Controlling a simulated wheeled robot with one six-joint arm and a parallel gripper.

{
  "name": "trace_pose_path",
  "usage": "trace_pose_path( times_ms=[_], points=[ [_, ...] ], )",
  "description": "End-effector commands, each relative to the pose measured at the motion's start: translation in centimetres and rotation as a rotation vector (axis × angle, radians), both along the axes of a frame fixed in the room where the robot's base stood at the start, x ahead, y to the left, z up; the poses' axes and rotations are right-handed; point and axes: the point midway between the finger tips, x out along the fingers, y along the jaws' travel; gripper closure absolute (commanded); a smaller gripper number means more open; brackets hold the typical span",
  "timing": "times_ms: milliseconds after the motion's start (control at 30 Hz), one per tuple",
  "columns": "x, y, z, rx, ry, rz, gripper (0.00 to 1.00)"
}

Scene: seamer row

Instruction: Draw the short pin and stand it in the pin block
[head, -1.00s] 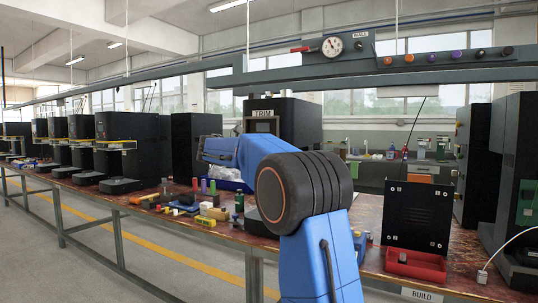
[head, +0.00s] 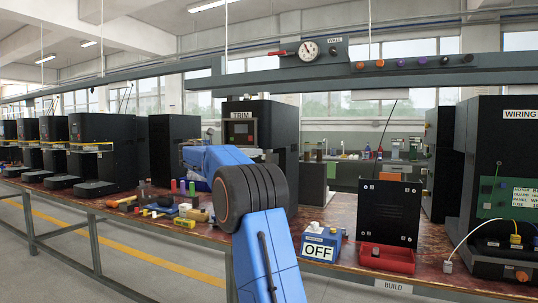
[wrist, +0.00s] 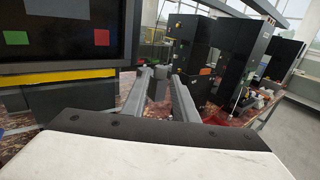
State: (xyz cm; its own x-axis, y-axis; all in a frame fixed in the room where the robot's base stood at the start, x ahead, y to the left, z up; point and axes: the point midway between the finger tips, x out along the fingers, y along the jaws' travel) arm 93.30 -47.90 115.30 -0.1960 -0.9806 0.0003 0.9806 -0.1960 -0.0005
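My gripper (wrist: 160,95) shows in the wrist view as two grey fingers with a gap between them; it is open and I see nothing held. In the head view my blue arm reaches over the bench, and its raised elbow hides the gripper. I cannot make out the short pin or the pin block in either view. Small upright cylinders, red (head: 183,187) and green (head: 192,188), stand on the bench left of my arm; whether any is a pin I cannot tell.
A blue box marked OFF (head: 319,248) stands right of my arm. A red tray (head: 387,262) sits before a black panel (head: 389,213). The TRIM machine (head: 262,126) stands behind my arm. A dark screen (wrist: 65,30) fills the wrist view's upper left.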

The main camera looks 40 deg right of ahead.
Motion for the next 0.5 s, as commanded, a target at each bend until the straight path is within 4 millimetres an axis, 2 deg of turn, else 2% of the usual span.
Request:
trace_pose_path(
  times_ms=[133, 500],
  points=[
    [-0.5, -2.1, 0.0, 0.0, 0.0, -0.002, 0.74],
    [-0.9, -4.2, 0.1, 0.0, -0.001, -0.001, 0.74]
  ],
)
